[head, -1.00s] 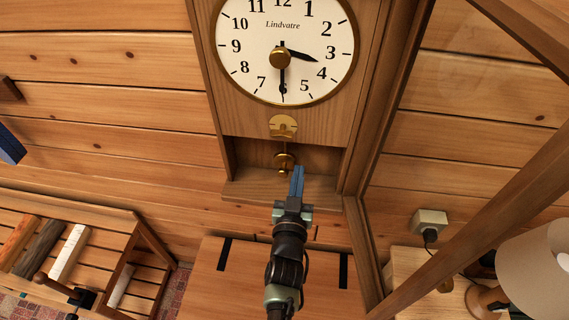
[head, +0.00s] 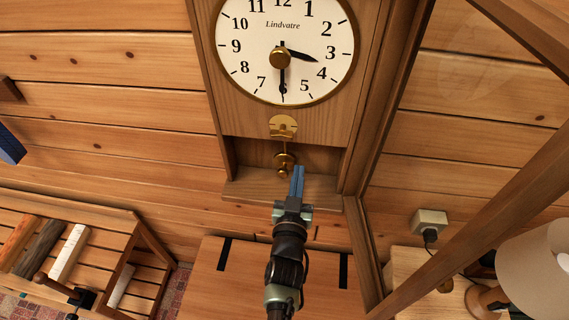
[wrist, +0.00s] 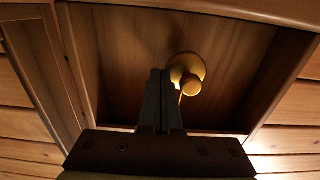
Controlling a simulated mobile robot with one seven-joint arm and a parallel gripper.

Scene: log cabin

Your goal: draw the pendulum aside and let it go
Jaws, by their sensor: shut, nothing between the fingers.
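The wooden wall clock (head: 215,100) has a white dial and an open lower case. Its brass pendulum bob (head: 284,160) hangs on a thin rod in the case, below a brass plate (head: 283,126). In the wrist view the bob (wrist: 188,68) shows as a round disc with a knob. My gripper (head: 298,170) is shut and empty, its blue fingers pointing up at the case just right of the bob. In the wrist view the gripper (wrist: 160,75) is just left of the bob and overlaps its edge. I cannot tell whether they touch.
The case's side walls and bottom ledge (head: 250,190) bound the opening. A diagonal wooden beam (head: 470,225) crosses on the right, near a lampshade (head: 535,265) and a wall socket (head: 430,220). A rack with firewood (head: 70,250) stands at the lower left.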

